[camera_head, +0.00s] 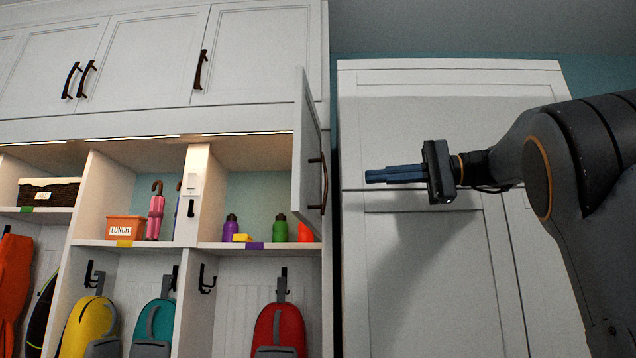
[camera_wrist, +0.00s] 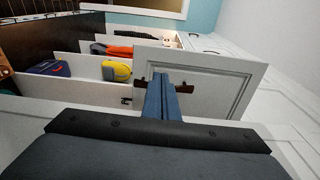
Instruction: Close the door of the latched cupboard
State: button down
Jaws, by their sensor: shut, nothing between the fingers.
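The cupboard door (camera_head: 307,150) stands wide open, seen nearly edge-on at the right end of the cubby unit in the head view. Its dark handle (camera_head: 323,182) is on the face turned to the right. The open compartment (camera_head: 262,190) holds bottles, and a white latch piece (camera_head: 192,186) sits on the divider at its left. My gripper (camera_head: 368,177) is shut and empty, to the right of the door, pointing left at its handle with a gap. In the wrist view the fingers (camera_wrist: 163,82) overlap the handle, and the door panel (camera_wrist: 210,88) spreads behind them.
Closed upper cupboards (camera_head: 150,55) run above the cubbies. A tall white cabinet (camera_head: 430,290) stands at the right behind my arm. Bags, including a red backpack (camera_head: 280,328), hang below the shelf. A lunch bin (camera_head: 125,227) sits in the compartment to the left.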

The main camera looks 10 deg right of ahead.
jog(key=s+r, duration=0.1)
jog(key=p, duration=0.4)
send_near(302, 173)
jog(key=shift+n+g, duration=0.3)
jog(key=x, duration=0.5)
jog(key=shift+a+r, duration=0.1)
jog(key=shift+a, duration=0.1)
jog(key=shift+w+a+p, duration=0.25)
jog(key=shift+a+p, duration=0.1)
jog(key=shift+a, duration=0.15)
jog(key=shift+a, duration=0.1)
